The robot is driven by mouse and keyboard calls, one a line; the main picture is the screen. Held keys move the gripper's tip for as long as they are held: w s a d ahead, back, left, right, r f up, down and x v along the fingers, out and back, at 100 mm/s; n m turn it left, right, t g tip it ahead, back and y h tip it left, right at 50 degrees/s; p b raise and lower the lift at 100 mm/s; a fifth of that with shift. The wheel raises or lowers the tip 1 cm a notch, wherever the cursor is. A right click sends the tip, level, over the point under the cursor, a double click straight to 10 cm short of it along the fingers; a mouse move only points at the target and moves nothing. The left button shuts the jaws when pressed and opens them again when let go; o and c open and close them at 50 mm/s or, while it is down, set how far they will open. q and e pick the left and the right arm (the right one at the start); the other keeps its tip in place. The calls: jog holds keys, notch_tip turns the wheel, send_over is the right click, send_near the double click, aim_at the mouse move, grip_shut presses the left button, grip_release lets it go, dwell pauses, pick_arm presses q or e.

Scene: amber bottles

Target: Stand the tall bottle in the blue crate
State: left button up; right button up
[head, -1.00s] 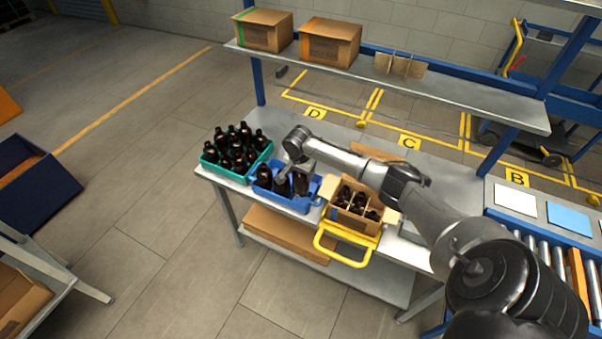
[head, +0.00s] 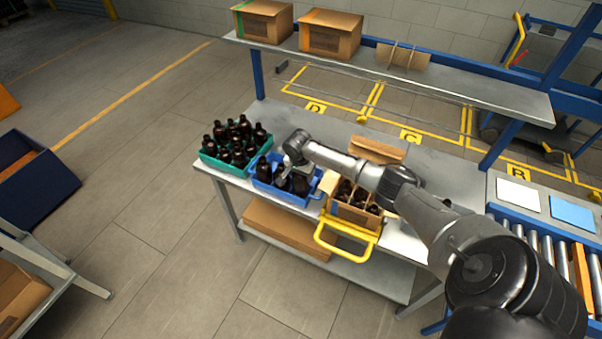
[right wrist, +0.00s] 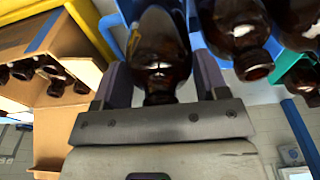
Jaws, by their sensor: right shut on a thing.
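The blue crate (head: 292,199) stands on the bench between a green crate and an open carton, with dark amber bottles in it. My right gripper (head: 287,170) is over this crate, pointing down. In the right wrist view it is shut on a dark amber bottle (right wrist: 160,45), with a finger on each side of it. In the head view the hand partly covers the held bottle, and I cannot tell whether its base touches the crate floor. Two other bottles (right wrist: 232,35) are beside it in the right wrist view. My left gripper is not in view.
The green crate (head: 212,163), full of bottles, adjoins on the left. A divided carton (head: 352,215) with bottles stands on the right, by a yellow handle (head: 345,250). A shelf (head: 450,88) with cartons runs above the bench's back. Bench space is clear at the back.

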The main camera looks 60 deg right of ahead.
jog(key=shift+f, duration=0.1)
dwell(0.4)
jog(key=shift+f, duration=0.2)
jog(key=shift+f+b, duration=0.3)
jog(key=shift+f, duration=0.4)
jog(key=shift+f, duration=0.5)
jog(key=o, duration=1.4)
jog(key=shift+c, duration=0.2)
notch_tip(320, 180, up, 14)
jog(key=a, duration=0.1)
jog(key=shift+s+a+p, duration=0.15)
jog(key=shift+a+p, duration=0.1)
jog(key=shift+p, duration=0.1)
